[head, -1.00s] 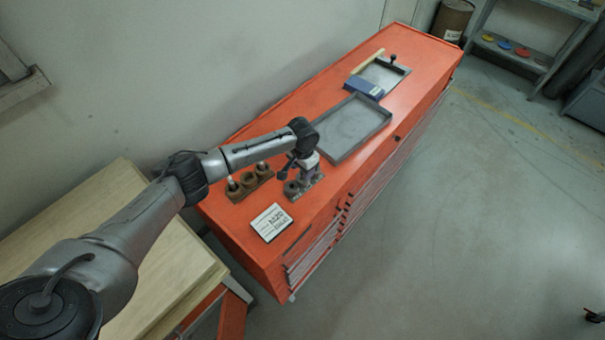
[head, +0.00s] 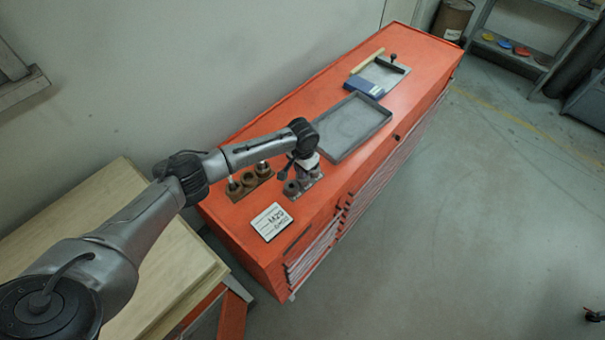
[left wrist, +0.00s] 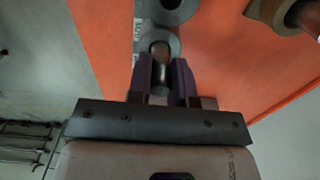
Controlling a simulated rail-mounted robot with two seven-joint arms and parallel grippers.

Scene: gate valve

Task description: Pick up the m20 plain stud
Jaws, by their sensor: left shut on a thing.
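In the left wrist view, the m20 plain stud (left wrist: 160,62) is a dark metal cylinder between the two fingers of my left gripper (left wrist: 162,72). The gripper is shut on it. The stud is at a grey holder (left wrist: 167,12) with round sockets; whether its lower end is still inside a socket I cannot tell. In the head view my left gripper (head: 300,176) is low over the grey holder (head: 292,190) on the orange cabinet top and hides the stud. My right gripper is not in view.
A brown holder (head: 249,183) with round sockets and pale pieces stands left of the grey one. A card marked M20 (head: 272,222) lies in front.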

